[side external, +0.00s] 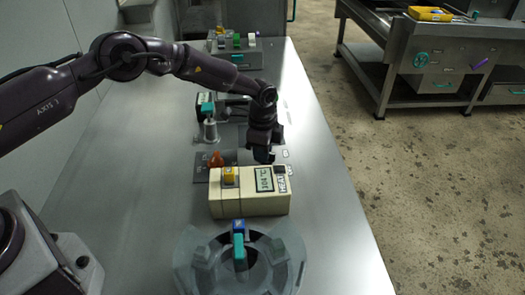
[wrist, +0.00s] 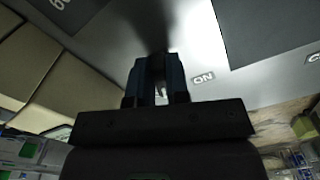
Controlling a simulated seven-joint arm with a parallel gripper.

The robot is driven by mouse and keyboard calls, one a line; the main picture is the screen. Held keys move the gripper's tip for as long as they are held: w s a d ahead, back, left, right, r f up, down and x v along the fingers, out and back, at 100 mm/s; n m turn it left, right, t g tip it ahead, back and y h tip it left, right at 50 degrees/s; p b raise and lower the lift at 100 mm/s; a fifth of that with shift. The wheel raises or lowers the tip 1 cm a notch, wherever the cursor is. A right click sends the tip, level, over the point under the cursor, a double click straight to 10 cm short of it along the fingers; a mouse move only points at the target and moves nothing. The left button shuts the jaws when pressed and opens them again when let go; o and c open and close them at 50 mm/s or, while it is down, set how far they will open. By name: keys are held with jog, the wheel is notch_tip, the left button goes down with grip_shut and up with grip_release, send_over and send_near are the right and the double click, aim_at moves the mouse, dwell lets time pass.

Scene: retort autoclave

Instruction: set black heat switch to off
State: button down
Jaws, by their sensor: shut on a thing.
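My gripper (side external: 264,157) points down over the steel bench just behind the beige control box. In the wrist view its dark fingers (wrist: 157,72) are close together, shut on a small dark part between the tips. This appears to be the black heat switch, but the fingers hide most of it and I cannot tell its lever position. An "ON" label (wrist: 204,78) lies on the surface just right of the fingertips. The beige box (side external: 250,205) carries a display (side external: 264,179), a yellow part (side external: 230,175) and a small black patch (side external: 280,169).
A round translucent vessel (side external: 190,270) with a blue and teal handle (side external: 239,247) stands in front of the box. An orange knob (side external: 216,160) and a metal fitting with a teal top (side external: 208,108) stand behind it. The bench's right side is clear.

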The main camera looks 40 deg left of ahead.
jog(key=shift+m, duration=0.5)
jog(key=c, duration=1.1)
grip_release()
jog(key=shift+w+r, duration=0.1)
notch_tip(320, 180, up, 13)
